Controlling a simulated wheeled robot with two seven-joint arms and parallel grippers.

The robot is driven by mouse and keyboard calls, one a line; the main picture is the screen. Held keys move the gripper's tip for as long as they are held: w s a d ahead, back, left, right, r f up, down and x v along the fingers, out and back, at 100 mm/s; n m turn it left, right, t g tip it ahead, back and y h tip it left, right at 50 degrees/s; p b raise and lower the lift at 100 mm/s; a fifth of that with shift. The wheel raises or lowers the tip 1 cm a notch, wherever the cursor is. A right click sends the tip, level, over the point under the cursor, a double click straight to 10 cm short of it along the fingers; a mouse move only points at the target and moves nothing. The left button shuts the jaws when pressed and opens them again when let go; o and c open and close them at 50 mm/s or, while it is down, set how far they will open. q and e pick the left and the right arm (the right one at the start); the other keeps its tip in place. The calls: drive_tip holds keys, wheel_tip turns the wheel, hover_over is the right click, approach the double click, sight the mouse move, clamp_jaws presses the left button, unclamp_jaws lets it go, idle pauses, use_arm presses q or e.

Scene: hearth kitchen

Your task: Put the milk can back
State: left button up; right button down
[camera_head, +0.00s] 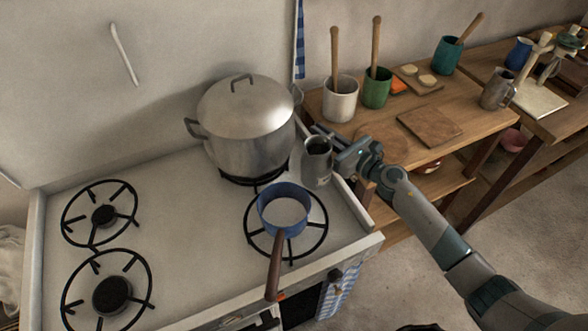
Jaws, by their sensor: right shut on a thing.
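The can looks upright. I cannot tell whether its base touches the stove top. The blue saucepan (270,221) holds something pale and stands on the front right burner. My left gripper is not in view.
A large lidded pot (243,130) stands on the back right burner. The wooden table (462,122) at right bears a board (429,127), a white crock (340,101), a green crock (377,90) and a metal jug (497,91). The stove's left burners (103,216) are empty.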

drive_tip(key=s+r+m+t+h, duration=0.1)
drive_tip(key=s+r, duration=0.1)
drive_tip(key=s, duration=0.1)
drive_tip(key=s+r+m+h, duration=0.1)
drive_tip(key=s+r, duration=0.2)
drive_tip(key=s+r+m+t+h, duration=0.1)
drive_tip(key=s+r+h, duration=0.1)
drive_tip(key=s+r, duration=0.1)
drive_tip(key=shift+s+d+t+p, duration=0.1)
drive_tip(key=shift+d+t+p, duration=0.2)
drive_tip(key=shift+d+p, duration=0.05)
drive_tip(key=s+d+m+h+b, duration=0.2)
drive_tip(key=s+d+h, duration=0.1)
drive_tip(key=s, duration=0.5)
drive_tip(key=s+d+f+m+t+h+b, duration=0.1)
drive_tip(key=s+d+m+h+b, duration=0.1)
drive_tip(key=s, duration=0.7)
drive_tip(key=shift+d+f+m+t+h, duration=0.3)
drive_tip(key=shift+d+m+h, duration=0.2)
drive_tip(key=shift+d+h, duration=1)
drive_tip(key=shift+s+d, duration=0.1)
drive_tip(key=shift+d, duration=0.1)
drive_tip(key=shift+s+a, duration=0.1)
